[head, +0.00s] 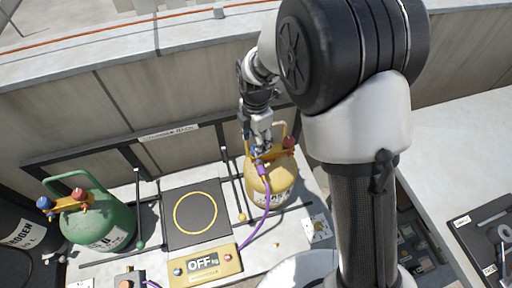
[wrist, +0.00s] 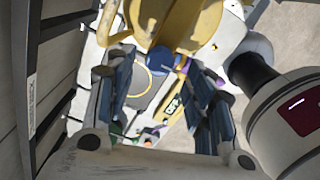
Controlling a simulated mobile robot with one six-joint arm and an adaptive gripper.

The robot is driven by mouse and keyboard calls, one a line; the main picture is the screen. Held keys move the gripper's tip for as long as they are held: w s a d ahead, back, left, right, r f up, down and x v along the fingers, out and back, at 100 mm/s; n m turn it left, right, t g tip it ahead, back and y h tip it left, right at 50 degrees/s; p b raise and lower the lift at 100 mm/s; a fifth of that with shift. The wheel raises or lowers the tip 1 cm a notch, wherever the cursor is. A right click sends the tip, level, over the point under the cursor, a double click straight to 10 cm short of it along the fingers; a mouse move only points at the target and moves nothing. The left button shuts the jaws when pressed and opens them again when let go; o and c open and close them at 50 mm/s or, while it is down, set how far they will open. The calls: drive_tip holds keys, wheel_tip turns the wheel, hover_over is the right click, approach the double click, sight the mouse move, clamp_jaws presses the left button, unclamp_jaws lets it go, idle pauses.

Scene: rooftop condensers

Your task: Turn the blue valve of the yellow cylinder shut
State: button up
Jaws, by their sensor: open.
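The yellow cylinder (head: 270,182) stands upright on the rack in the head view, with a red valve (head: 288,142) at its right and a purple hose at its front. My gripper (head: 261,146) is at its top left and mostly hides the blue valve there. In the wrist view the yellow cylinder (wrist: 178,22) fills the top, and the round blue valve (wrist: 161,60) shows at the mouth of my gripper (wrist: 158,68). The fingers are apart, one on each side of the valve. I cannot tell whether either touches it.
A green cylinder (head: 97,218) with blue and red valves stands at the left. A scale (head: 182,238) with a yellow ring and a display reading OFF lies between. The purple hose (head: 262,222) runs down beside the yellow cylinder. A wall (head: 110,100) stands close behind.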

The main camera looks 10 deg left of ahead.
drive_tip(key=shift+f+b, duration=0.3)
drive_tip(key=shift+f, duration=1.25)
drive_tip(key=c, duration=1.1)
drive_tip(key=shift+o, duration=0.2)
